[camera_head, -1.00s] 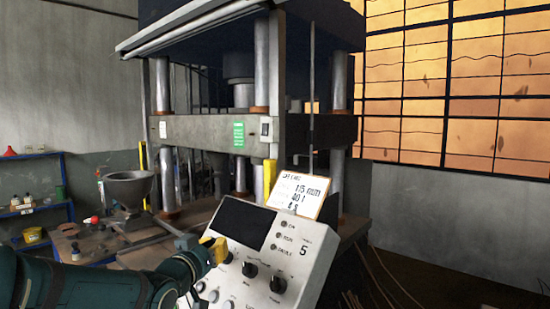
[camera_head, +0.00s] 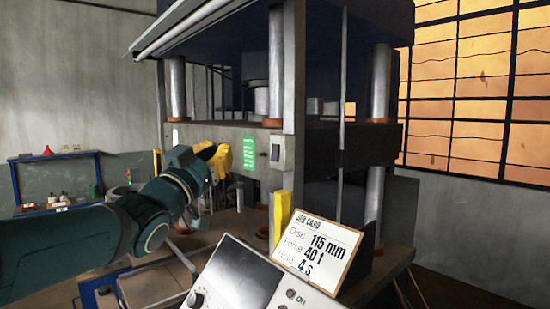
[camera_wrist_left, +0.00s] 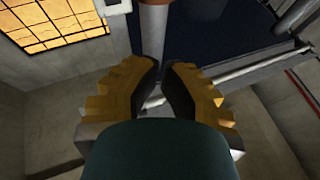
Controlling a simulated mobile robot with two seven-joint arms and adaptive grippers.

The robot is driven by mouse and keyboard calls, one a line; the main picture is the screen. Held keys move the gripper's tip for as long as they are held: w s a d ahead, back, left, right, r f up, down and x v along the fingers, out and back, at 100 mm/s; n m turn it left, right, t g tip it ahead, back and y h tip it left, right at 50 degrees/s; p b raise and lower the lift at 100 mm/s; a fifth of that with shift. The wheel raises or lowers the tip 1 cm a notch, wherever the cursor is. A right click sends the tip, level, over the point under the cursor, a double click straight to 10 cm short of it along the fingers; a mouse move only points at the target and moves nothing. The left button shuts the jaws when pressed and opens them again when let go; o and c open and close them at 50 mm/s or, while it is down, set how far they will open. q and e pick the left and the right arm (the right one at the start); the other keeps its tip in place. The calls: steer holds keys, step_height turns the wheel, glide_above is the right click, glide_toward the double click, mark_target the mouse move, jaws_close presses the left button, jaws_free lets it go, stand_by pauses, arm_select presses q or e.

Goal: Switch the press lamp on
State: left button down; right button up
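The press (camera_head: 228,135) stands in the middle of the head view. A small pale rocker switch (camera_head: 275,152) sits on its front upright; which way it is set cannot be told. A long pale lamp tube (camera_head: 195,22) runs along the top front edge; whether it glows is unclear. My left gripper (camera_head: 222,158) has yellow fingers and is left of the switch, apart from it in the picture. In the left wrist view the two fingers (camera_wrist_left: 161,70) show a narrow gap with nothing between them. The switch is not clear there. My right gripper is not in view.
A control panel (camera_head: 238,278) with a dark screen and a job card (camera_head: 318,247) stand at the front, below the switch. A yellow post (camera_head: 282,214) rises behind the card. A blue shelf (camera_head: 55,157) is at the far left.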

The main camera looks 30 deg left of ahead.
mark_target(275, 153)
arm_select(q)
steer(key=w+d+f+b, duration=0.1)
steer(key=w+d, duration=0.2)
steer(key=w, duration=0.5)
steer(key=shift+w+d, duration=0.2)
steer(key=shift+f, duration=0.1)
stand_by(1.4)
steer(key=shift+w+d+b, duration=0.15)
steer(key=shift+w+b, duration=0.3)
steer(key=shift+b, duration=0.05)
steer(key=shift+w+d+f, duration=0.1)
steer(key=shift+w+d, duration=0.05)
steer(key=shift+w, duration=0.1)
stand_by(0.6)
steer(key=shift+s, duration=0.1)
